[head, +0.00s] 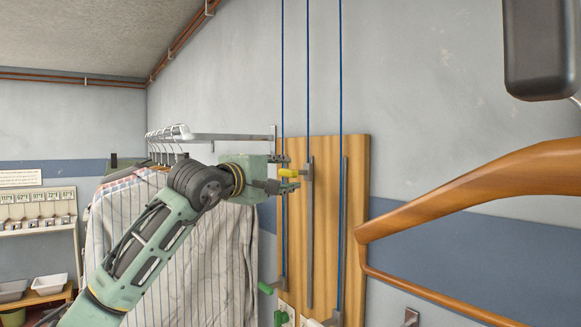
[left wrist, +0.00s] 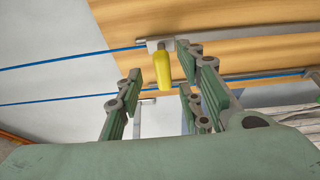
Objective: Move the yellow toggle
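The yellow toggle (head: 288,172) sticks out from a metal slider on the wooden panel (head: 328,215), beside a blue cord. In the left wrist view the toggle (left wrist: 164,72) is a yellow peg hanging from its grey bracket. My left gripper (head: 282,174) is at the toggle. In the left wrist view my left gripper (left wrist: 160,84) is open, with green-padded fingers on both sides of the toggle and visible gaps. Whether either finger touches it cannot be told. My right gripper is not in view.
Green toggles (head: 266,288) sit lower on the panel, and vertical blue cords (head: 308,70) run up the wall. Striped shirts (head: 170,250) hang behind my left arm. A curved wooden bar (head: 470,190) and a dark grey object (head: 540,45) occupy the right side.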

